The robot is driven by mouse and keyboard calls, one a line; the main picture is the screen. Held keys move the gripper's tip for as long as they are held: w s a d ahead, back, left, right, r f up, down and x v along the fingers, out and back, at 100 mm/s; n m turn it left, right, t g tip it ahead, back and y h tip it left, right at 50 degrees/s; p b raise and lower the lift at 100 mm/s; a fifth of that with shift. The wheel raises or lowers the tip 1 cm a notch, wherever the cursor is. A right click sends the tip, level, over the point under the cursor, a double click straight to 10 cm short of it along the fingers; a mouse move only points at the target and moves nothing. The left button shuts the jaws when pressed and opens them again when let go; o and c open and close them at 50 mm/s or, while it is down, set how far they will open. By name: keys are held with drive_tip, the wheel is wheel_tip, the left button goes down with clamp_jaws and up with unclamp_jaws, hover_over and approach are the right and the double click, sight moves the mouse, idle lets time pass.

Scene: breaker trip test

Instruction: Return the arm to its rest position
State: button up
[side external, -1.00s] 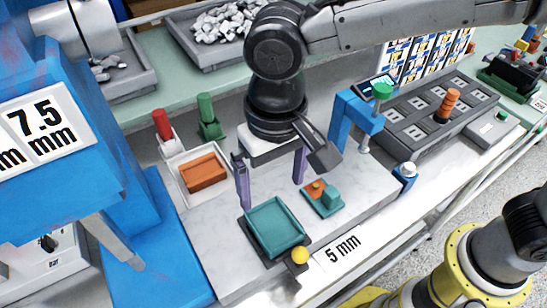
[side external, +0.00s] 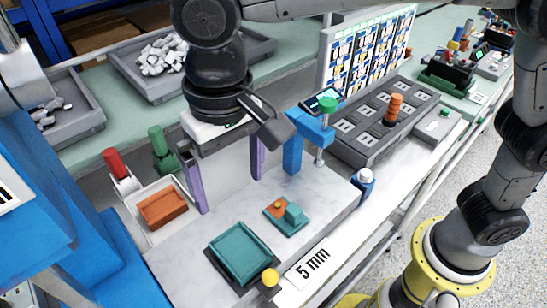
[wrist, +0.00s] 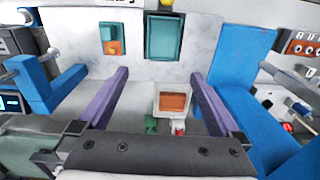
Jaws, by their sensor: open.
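My gripper (side external: 229,194) hangs above the pale marble-like work surface (side external: 185,258), its two purple fingers spread wide with nothing between them. In the wrist view the fingers (wrist: 158,73) are also apart and empty. Below and in front of them are a teal tray (side external: 243,252) and a small teal fixture with an orange part (side external: 287,215). A white tray (side external: 141,222) holding a brown-orange block (side external: 162,207) lies to the left of the fingers. The fingers appear clear of all of these. No marked rest position shows.
Red (side external: 115,163) and green (side external: 160,142) handled pieces stand behind left. A yellow ball (side external: 270,277) sits at the teal tray's corner. A grey socket panel (side external: 372,127) lies to the right.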

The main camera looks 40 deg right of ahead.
drive_tip(key=d+r+m+t, duration=0.1)
drive_tip(key=d+r, duration=0.1)
drive_tip(key=d, duration=0.4)
drive_tip(key=d+r+m, duration=0.1)
drive_tip(key=d+r, duration=0.2)
drive_tip(key=d, duration=0.4)
drive_tip(key=d+r+m+t+y, duration=0.1)
drive_tip(key=d+r, duration=0.2)
drive_tip(key=d, duration=0.4)
drive_tip(key=shift+m+t, duration=0.3)
drive_tip(key=shift+m, duration=0.1)
drive_tip(key=s+d+f+t, duration=0.2)
drive_tip(key=s+d, duration=0.5)
drive_tip(key=d, duration=0.2)
drive_tip(key=s+d+f+n+h, duration=0.1)
drive_tip(key=s+d+f+n, duration=0.2)
drive_tip(key=f, duration=0.5)
drive_tip(key=shift+s+n+t, duration=0.4)
drive_tip(key=shift+s+n, duration=0.2)
drive_tip(key=shift+s, duration=0.5)
